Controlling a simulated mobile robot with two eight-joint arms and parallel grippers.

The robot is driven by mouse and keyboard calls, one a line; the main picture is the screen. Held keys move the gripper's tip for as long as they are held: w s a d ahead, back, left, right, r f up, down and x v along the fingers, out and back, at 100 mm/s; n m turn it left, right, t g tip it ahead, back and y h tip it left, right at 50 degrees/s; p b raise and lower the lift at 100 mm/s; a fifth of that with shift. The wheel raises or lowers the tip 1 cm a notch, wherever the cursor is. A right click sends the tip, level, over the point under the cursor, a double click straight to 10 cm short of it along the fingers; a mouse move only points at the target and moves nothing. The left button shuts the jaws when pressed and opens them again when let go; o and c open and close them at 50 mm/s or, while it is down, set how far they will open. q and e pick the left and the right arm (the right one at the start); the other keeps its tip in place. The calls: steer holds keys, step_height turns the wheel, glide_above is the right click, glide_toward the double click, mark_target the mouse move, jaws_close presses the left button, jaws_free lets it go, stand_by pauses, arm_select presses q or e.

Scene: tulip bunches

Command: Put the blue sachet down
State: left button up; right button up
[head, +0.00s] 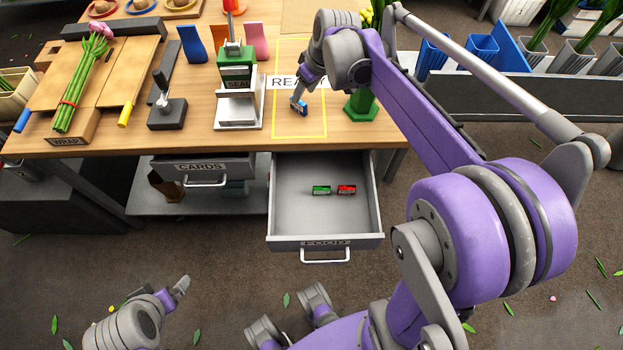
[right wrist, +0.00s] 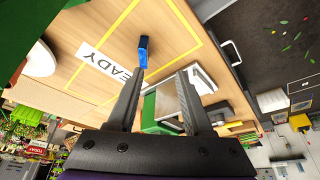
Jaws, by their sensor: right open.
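The blue sachet (head: 298,106) is at the READY area (head: 311,126), a yellow outline on the wooden table. My right gripper (head: 301,98) is low over that area, right at the sachet. In the right wrist view its two fingers (right wrist: 162,76) are spread apart, and the blue sachet (right wrist: 143,52) shows by the tip of the left-hand finger, not clasped between both. Whether that finger touches it I cannot tell. My left gripper (head: 181,287) is low at the bottom left, away from the table; its jaw opening is not clear.
The FOOD drawer (head: 287,222) stands open below, with a green sachet (head: 321,190) and a red sachet (head: 346,189) inside. The CARDS drawer (head: 226,168) is nearly shut. A green hexagonal vase (head: 362,106) stands right of the READY area, a green and silver press (head: 238,95) left.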

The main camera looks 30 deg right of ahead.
arm_select(q)
steer(key=shift+s, duration=0.1)
arm_select(e)
steer(key=s+a+f, duration=0.3)
steer(key=s+a, duration=0.1)
steer(key=s, duration=0.3)
steer(key=s+a+f+m, duration=0.1)
steer(key=s+a, duration=0.3)
steer(key=s, duration=0.4)
steer(key=s+a+f+m+h, duration=0.1)
steer(key=s+a+f, duration=0.3)
steer(key=s, duration=0.4)
steer(key=shift+a+f+t, duration=0.3)
steer(key=shift+a, duration=0.25)
steer(key=shift+s, duration=0.15)
